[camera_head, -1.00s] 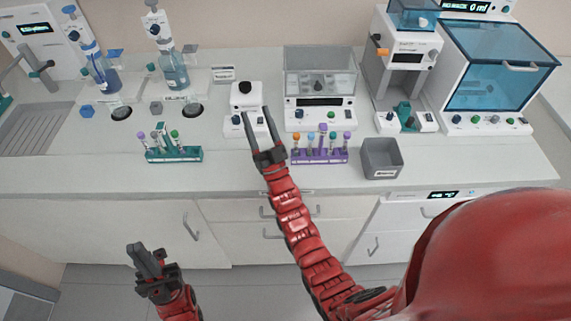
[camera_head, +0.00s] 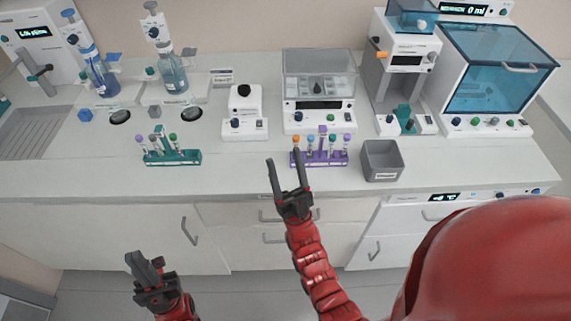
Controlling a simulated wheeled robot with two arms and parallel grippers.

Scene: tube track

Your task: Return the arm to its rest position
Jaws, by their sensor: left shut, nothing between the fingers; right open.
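My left gripper (camera_head: 140,263) is at the lower left, in front of the counter and low over the floor. Its fingers are together with nothing between them. My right gripper (camera_head: 284,168) is open and empty, with its two fingers pointing up the picture toward the bench. Its fingertips show just left of and overlapping the near side of the purple tube rack (camera_head: 321,158). I cannot tell the height of the gripper above the counter. The red arm behind it runs down to the lower right.
A teal tube rack (camera_head: 173,158) stands on the left of the counter (camera_head: 230,172). A small white device with a black knob (camera_head: 244,91), a machine with a clear lid (camera_head: 320,80) and a grey bin (camera_head: 382,160) stand nearby. The counter's front strip between the racks is clear.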

